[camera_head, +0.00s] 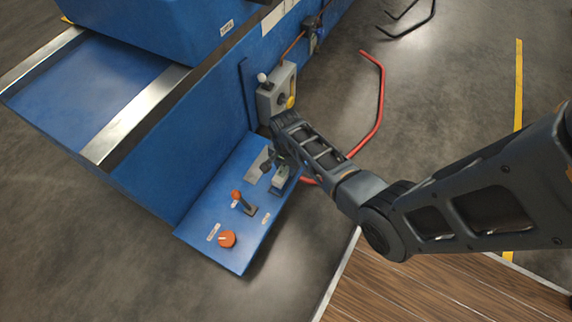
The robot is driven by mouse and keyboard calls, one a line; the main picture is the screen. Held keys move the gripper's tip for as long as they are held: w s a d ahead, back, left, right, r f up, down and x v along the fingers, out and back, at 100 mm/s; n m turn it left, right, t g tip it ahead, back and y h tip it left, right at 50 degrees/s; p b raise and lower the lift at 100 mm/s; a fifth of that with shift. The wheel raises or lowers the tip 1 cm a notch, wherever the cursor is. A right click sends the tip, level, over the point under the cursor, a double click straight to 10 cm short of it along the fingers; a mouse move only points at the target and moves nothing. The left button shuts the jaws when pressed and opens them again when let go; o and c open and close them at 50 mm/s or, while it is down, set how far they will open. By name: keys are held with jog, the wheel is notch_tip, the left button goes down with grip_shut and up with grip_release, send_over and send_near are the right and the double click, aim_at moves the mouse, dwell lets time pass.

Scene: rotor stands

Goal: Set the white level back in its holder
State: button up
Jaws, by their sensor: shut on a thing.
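My gripper (272,161) is low over the blue side panel, reaching in from the right. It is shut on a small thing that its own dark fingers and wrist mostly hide. A pale whitish piece (281,178) shows right at the fingertips, and I take it for the white level. It is close to the panel's right edge. I cannot tell whether it touches the panel or how it is tilted. No separate holder can be made out clearly around the gripper.
The blue panel (208,223) carries an orange-tipped lever (240,201) and an orange knob (228,239). A red bent rail (380,100) runs behind my arm. Open floor lies in front.

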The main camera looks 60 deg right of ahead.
jog(key=shift+f+b, duration=0.4)
jog(key=shift+f, duration=0.25)
jog(key=shift+f+b, duration=0.45)
jog(key=shift+f, duration=0.65)
dwell(1.6)
jog(key=o, duration=1.3)
jog(key=shift+c, duration=0.2)
jog(key=shift+r, duration=0.1)
notch_tip(320, 180, up, 13)
jog(key=p, duration=1.3)
